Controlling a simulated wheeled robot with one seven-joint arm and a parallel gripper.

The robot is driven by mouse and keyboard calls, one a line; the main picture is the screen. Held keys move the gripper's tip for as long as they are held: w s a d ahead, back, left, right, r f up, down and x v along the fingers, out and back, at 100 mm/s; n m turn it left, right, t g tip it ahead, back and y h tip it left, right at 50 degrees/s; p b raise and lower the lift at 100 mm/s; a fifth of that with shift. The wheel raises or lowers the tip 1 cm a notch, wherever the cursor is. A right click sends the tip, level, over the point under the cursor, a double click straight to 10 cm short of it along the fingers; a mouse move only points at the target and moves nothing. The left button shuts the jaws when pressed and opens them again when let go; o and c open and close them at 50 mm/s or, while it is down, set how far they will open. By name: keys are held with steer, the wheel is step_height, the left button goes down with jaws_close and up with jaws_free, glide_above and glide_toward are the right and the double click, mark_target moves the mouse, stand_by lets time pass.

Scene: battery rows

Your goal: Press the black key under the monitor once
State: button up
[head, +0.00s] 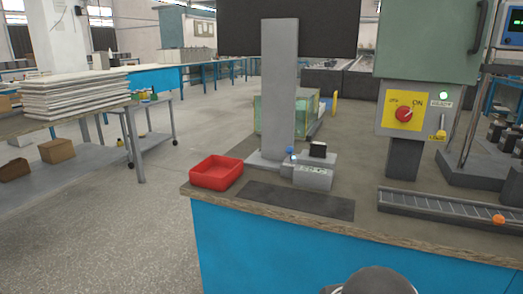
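The monitor (287,28) is a large dark panel at the top middle, cut off by the picture's upper edge. A black block-like key (318,149) shows at the top of this device. I cannot tell from here whether it is pressed. My gripper is not in view. Only a rounded grey part, probably mine, shows at the bottom edge.
A red tray (216,173) stands left of the device, and a dark mat (297,200) lies in front. To the right are a green cabinet with a yellow switch plate (404,112) and a roller track (450,212). The bench's front edge (300,222) is nearest me; open floor lies left.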

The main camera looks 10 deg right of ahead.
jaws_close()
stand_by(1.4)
